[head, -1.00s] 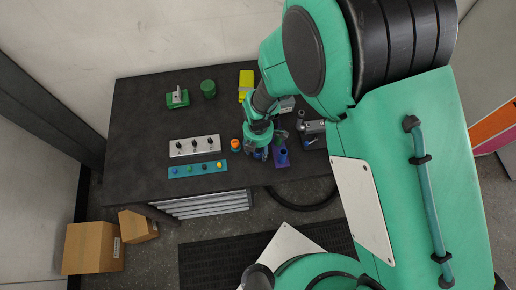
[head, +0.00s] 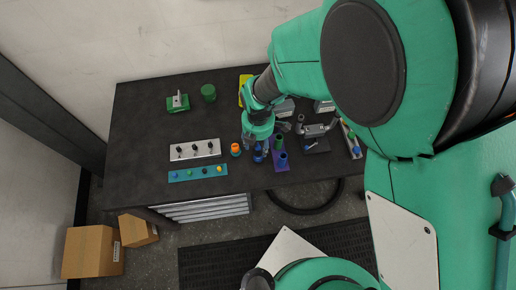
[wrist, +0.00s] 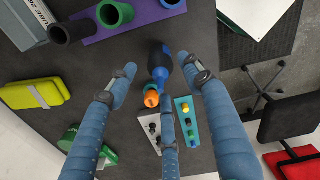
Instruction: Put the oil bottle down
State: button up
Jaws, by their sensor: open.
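The oil bottle (wrist: 155,52), dark with a blue nozzle, is between the spread fingers of my gripper (wrist: 158,66) in the wrist view. Its top points toward the camera and it looks upright on the dark table (wrist: 105,65). The fingers stand apart around it with gaps at the sides. In the head view my gripper (head: 257,146) is low over the table, and the bottle (head: 259,155) shows just below it, left of the purple holder (head: 281,167). The bottle's base is hidden in the wrist view.
The purple holder carries green and blue round cups. An orange-topped item (head: 235,149) stands close left of the bottle. A white panel with black knobs (head: 195,149) and a teal strip with coloured knobs (head: 198,173) lie farther left. The table's left part is mostly clear.

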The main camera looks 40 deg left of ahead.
jog(key=shift+r, duration=2.05)
